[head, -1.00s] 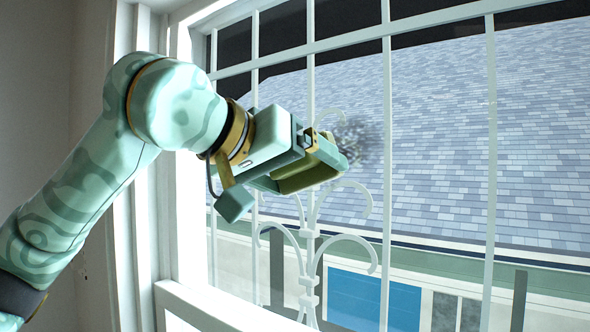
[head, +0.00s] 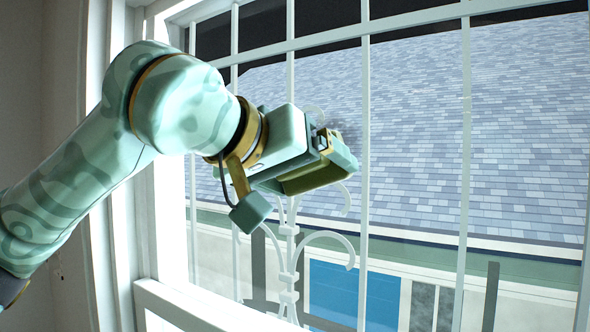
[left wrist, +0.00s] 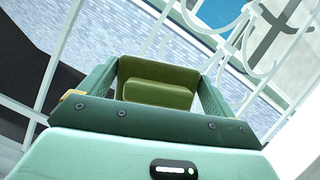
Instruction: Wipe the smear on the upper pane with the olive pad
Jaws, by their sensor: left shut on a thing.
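My left gripper (head: 327,162) is shut on the olive pad (head: 312,179) and holds it by the window. The left wrist view shows the pad (left wrist: 158,87) as an olive block between the two fingers. The smear (head: 345,130) is a dark speckled patch on the pane; only a little shows at the upper edge of the gripper, and the rest is hidden behind it. I cannot tell whether the pad touches the glass. My right gripper is not in view.
White window bars (head: 364,200) with scrolled ironwork (head: 288,255) stand at the window. A white frame (head: 160,200) and sill rail (head: 185,305) edge it at the left and bottom. A shingled roof (head: 430,130) lies outside.

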